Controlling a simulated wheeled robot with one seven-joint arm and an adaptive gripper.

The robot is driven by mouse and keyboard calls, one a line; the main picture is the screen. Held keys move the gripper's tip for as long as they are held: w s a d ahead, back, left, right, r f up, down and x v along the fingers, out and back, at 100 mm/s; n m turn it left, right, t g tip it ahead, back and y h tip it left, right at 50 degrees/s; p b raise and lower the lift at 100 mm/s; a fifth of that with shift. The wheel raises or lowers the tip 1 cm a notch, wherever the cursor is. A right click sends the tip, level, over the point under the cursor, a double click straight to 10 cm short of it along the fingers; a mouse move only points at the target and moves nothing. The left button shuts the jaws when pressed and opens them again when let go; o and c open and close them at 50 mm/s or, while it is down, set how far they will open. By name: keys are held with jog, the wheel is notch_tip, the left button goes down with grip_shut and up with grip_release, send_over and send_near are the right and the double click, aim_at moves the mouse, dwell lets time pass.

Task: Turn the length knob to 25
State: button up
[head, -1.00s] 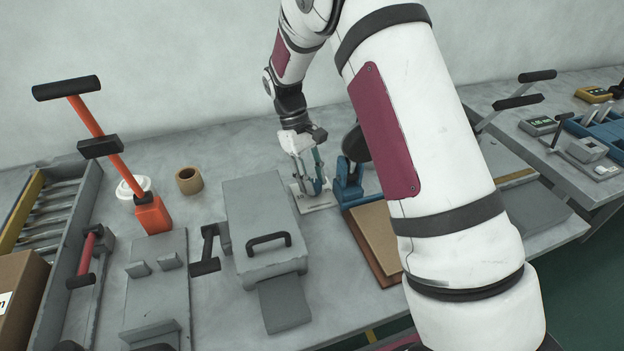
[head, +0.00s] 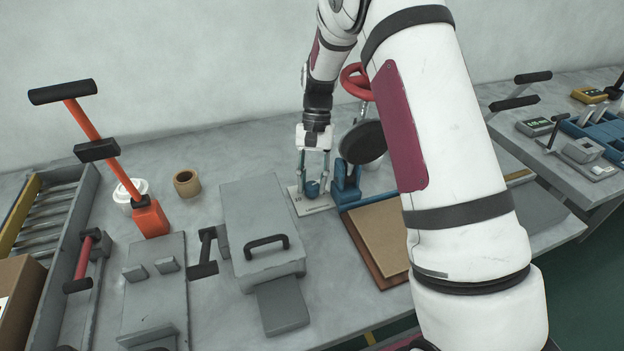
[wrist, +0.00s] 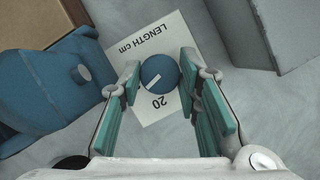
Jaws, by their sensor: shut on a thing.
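The length knob (wrist: 159,72) is a round blue dial with a white pointer mark. It sits on a white plate (wrist: 150,39) printed "LENGTH cm" and "20". In the wrist view the pointer aims toward the lower left, near the "20"; other numbers are hidden. My gripper (wrist: 160,78) has its two teal-padded fingers on either side of the knob, shut on it. In the head view the gripper (head: 313,185) reaches down from above to the knob (head: 313,188) on its pale plate (head: 298,201).
A blue device (head: 346,185) stands close to the right of the plate. A grey box with a black handle (head: 262,225) is at the left front. A brown board (head: 380,238) lies at the front right. A brown roll (head: 187,183) stands further left.

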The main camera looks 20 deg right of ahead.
jog(key=shift+m+t+y, duration=0.4)
jog(key=shift+m, duration=1.1)
jog(key=shift+p, duration=0.3)
jog(key=o, duration=0.9)
jog(key=shift+c, duration=0.2)
jog(key=v, duration=1.2)
jog(key=shift+d, duration=0.15)
jog(key=shift+s, duration=0.1)
